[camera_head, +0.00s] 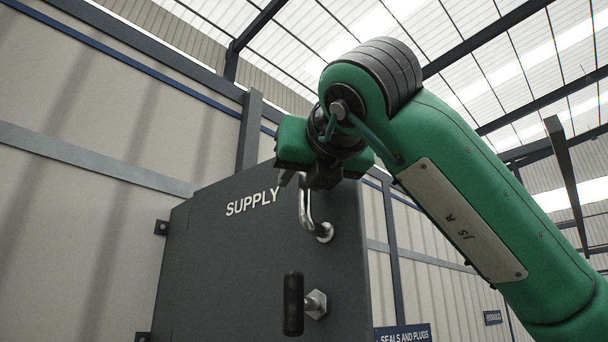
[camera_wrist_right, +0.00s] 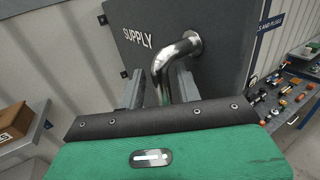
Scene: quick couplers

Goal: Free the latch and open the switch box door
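The switch box (camera_head: 250,265) is a dark grey cabinet lettered SUPPLY, and its door looks closed. A bent chrome door handle (camera_head: 322,232) stands out from its front, and it also shows in the right wrist view (camera_wrist_right: 178,50). Below it is the latch, a black upright grip (camera_head: 293,303) beside a metal hex boss (camera_head: 316,304). My right gripper (camera_head: 301,182) is at the upper end of the chrome handle. In the wrist view its two fingers (camera_wrist_right: 161,90) stand on either side of the handle bar, with small gaps seeming to show. My left gripper is out of view.
A panelled wall (camera_head: 70,230) stands behind the box. A blue SEALS AND PLUGS sign (camera_head: 403,334) is at lower right. The wrist view shows a bench with small parts (camera_wrist_right: 290,98) at right and a cardboard box (camera_wrist_right: 18,120) on a shelf at left.

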